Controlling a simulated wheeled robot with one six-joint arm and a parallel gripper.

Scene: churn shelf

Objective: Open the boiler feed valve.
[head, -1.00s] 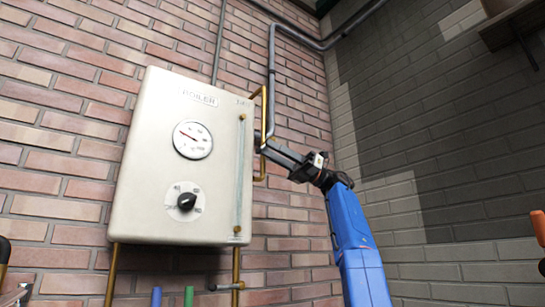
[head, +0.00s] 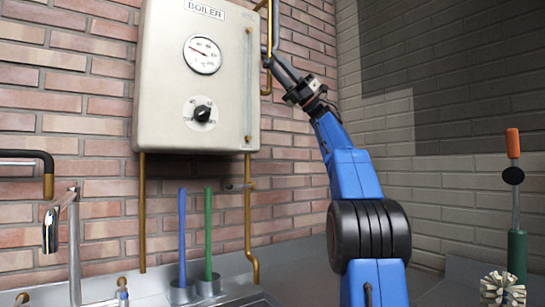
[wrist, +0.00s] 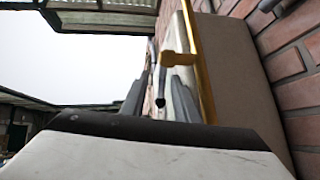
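The white boiler (head: 197,85) hangs on the brick wall, with a round gauge and a black knob on its front. A small valve-like fitting with a grey handle (head: 238,186) sits on the brass pipe below its right corner. My gripper (head: 270,57) is up at the boiler's right side, beside the upper brass pipe (head: 267,80). Its fingers look apart. In the wrist view the fingers (wrist: 160,96) point toward a brass pipe with a round fitting (wrist: 178,58). A dark narrow piece shows between them; I cannot tell whether they touch anything.
A faucet (head: 60,225) stands at the lower left. A blue rod (head: 182,235) and a green rod (head: 208,232) stand in holders below the boiler. A brush (head: 503,290) and an orange-handled tool (head: 513,145) are at the right. The grey side wall is bare.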

